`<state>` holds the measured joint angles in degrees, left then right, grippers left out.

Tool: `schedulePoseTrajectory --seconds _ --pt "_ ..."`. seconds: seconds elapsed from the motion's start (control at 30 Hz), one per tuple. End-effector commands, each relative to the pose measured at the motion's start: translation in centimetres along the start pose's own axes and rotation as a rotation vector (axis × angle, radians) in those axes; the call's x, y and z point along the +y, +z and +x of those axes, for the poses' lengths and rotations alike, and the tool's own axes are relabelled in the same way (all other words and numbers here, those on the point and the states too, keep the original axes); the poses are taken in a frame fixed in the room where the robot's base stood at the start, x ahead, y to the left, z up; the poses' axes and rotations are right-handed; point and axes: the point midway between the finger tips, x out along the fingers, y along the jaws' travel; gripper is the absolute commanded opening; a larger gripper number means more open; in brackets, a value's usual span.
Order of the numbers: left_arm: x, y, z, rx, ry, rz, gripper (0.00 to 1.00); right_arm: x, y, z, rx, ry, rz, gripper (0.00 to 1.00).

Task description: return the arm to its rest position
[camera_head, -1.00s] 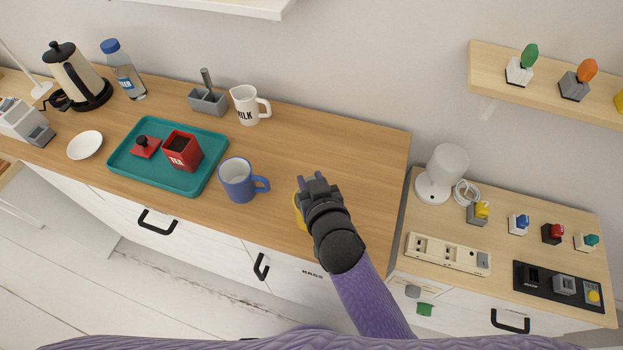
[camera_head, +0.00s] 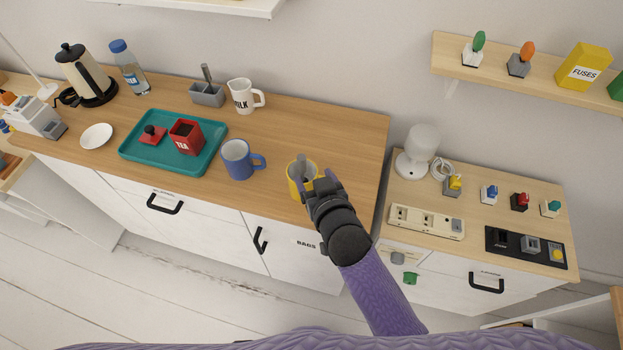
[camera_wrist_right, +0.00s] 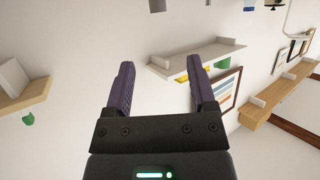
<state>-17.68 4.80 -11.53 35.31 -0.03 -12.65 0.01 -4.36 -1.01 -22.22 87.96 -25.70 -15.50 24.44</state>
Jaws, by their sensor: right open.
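My right gripper (camera_head: 320,182) is open and empty. In the head view it hangs over the right part of the wooden counter (camera_head: 350,131), in front of a yellow mug (camera_head: 293,186), which it partly hides. I cannot tell whether it touches the mug. In the right wrist view the two fingers of my right gripper (camera_wrist_right: 160,90) stand wide apart with nothing between them, facing the wall and shelves. My left gripper is not in view.
A blue mug (camera_head: 237,160), a teal tray (camera_head: 140,157) with a red tea tin (camera_head: 187,139), and a milk jug (camera_head: 243,97) stand on the counter. To the right is a lower cabinet with a white lamp (camera_head: 422,144) and a power strip (camera_head: 427,222). A shelf (camera_head: 447,61) is above it.

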Motion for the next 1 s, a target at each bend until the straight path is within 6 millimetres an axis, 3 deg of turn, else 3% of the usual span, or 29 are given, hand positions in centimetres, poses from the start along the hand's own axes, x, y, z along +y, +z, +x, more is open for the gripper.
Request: schedulePoseTrajectory --seconds 0.2,0.53,0.63,0.83,1.0 --pt "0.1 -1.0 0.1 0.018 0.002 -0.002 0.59 0.0 0.1 0.0 0.000 0.000 0.000 0.72" --pt "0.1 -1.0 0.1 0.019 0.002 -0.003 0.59 0.0 0.1 0.0 -0.001 0.000 0.000 0.72" --pt "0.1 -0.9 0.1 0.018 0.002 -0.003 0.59 0.8 0.5 -0.6 -0.037 0.030 0.010 0.72" --pt "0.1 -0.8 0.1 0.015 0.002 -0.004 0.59 5.3 3.7 -6.7 -0.348 0.177 0.065 0.72" --pt "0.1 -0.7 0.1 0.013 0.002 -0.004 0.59 6.8 5.4 -12.7 -0.596 0.193 0.086 0.72"
